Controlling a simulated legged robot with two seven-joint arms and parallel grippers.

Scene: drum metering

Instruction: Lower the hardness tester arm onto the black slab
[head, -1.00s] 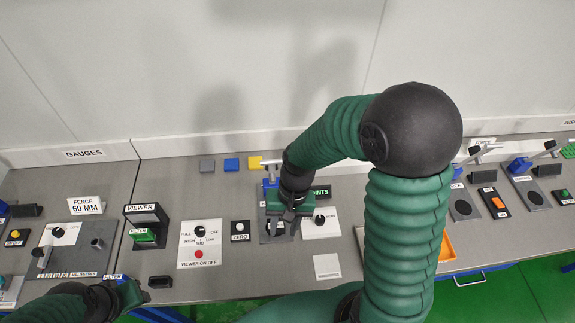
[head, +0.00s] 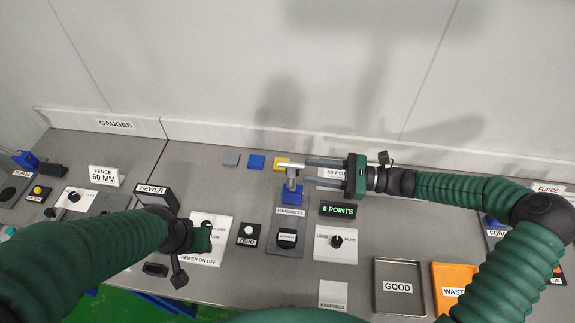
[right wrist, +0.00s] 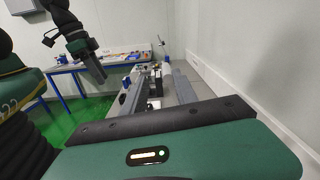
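The hardness tester's silver arm (head: 290,166) is raised, above its blue body (head: 291,191). The fingertips are close to the arm; contact cannot be told. The right wrist view shows the fingers (right wrist: 155,85) spread, with tester parts between or beyond them. My left gripper (head: 195,245) is over the viewer panel, its fingers partly hidden.
A points display (head: 338,210) and a knob panel (head: 336,243) stand right of the tester. A zero button (head: 247,233) is on its left. A good tray (head: 398,287) and an orange waste tray (head: 452,283) lie at the front right. The wall is close behind.

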